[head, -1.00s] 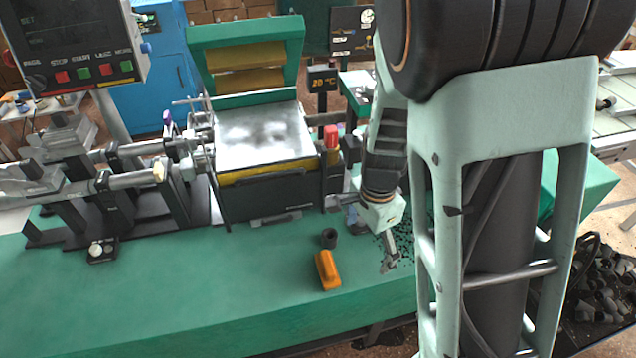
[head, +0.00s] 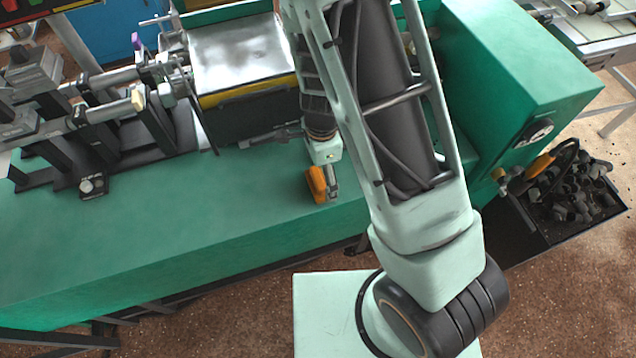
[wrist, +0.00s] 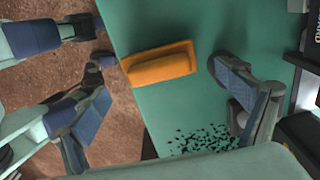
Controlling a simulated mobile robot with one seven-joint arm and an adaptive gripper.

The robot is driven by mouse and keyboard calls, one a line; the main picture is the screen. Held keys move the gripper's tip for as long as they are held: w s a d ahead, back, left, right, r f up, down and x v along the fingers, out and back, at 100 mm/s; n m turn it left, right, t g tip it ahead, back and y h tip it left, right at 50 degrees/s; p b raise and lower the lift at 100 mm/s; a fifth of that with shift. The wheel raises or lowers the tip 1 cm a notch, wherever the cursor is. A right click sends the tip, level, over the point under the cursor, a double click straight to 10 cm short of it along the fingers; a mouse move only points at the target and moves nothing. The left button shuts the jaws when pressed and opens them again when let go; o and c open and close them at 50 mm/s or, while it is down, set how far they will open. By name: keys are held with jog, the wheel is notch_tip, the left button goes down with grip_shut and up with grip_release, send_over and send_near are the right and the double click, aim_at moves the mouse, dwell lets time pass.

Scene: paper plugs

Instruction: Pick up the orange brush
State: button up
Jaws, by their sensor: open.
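The orange brush (head: 316,184) lies on the green table top near its front edge. In the wrist view the brush (wrist: 160,66) lies crosswise between the two spread fingers of my gripper (wrist: 160,72). The fingers have blue pads, and I see a gap at the right end of the brush. The left finger's tip is close to the brush's left end; contact there is unclear. In the head view my gripper (head: 330,182) is right beside the brush and partly overlaps it. My gripper is open and holds nothing.
A machine with a shiny metal plate (head: 240,55) stands behind the brush. Dark scraps (wrist: 205,138) lie on the table near the right finger. A black bin of dark parts (head: 575,195) stands at the right. The table's left front (head: 120,235) is clear.

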jog(key=shift+f, duration=1.3)
jog(key=shift+c, duration=0.7)
jog(key=c, duration=1.2)
jog(key=shift+c, duration=0.2)
jog(key=shift+r, duration=0.1)
